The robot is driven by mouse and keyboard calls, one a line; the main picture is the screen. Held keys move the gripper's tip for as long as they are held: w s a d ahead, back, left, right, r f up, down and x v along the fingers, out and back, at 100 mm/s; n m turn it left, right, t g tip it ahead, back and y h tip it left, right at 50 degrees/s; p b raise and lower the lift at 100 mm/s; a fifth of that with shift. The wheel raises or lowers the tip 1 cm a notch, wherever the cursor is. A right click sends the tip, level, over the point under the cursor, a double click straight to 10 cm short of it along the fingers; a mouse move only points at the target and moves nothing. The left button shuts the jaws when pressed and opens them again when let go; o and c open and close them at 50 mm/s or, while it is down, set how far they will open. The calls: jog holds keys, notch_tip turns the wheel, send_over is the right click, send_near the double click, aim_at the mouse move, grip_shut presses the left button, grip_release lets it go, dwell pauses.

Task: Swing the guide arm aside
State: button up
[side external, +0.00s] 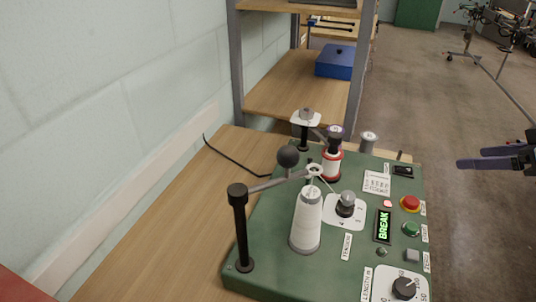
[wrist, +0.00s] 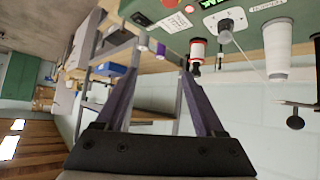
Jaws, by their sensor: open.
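The guide arm (side external: 278,181) is a thin grey bar on a black post (side external: 240,228) at the left of a green machine. It reaches right to a pale ring (side external: 314,170) above a white thread cone (side external: 305,220). A dark ball knob (side external: 288,156) stands up near the bar. In the wrist view, the ball knob (wrist: 295,122) and part of the guide arm (wrist: 300,103) show at the right edge. My gripper (side external: 495,148) is open and empty, well to the right of the machine and apart from it. Its spread fingers show in the wrist view (wrist: 164,62).
The green machine (side external: 275,278) sits on a wooden bench (side external: 150,235) beside a pale wall. It carries a red-and-white spool (side external: 332,165), a tension knob (side external: 346,203), buttons and a display (side external: 383,226) reading BREAK. A shelf with a blue box (side external: 334,62) stands behind.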

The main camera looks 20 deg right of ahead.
jog(key=w+a+r+n+t+y, duration=0.5)
jog(key=w+a+r+n+t, duration=0.1)
jog(key=w+a+r, duration=0.25)
jog(key=s+a+f+n+g+y, duration=0.1)
jog(key=a+f+n+g+y, duration=0.3)
jog(key=a, duration=0.3)
jog(key=s+a+f+n+g+y, duration=0.1)
jog(key=a+f+n+g+y, duration=0.15)
jog(key=a+y, duration=0.5)
jog(key=x, duration=1.3)
jog(key=shift+w+a+n+h, duration=0.25)
jog(key=shift+n+h, duration=0.1)
jog(key=shift+n, duration=0.1)
jog(key=shift+d, duration=0.1)
grip_shut()
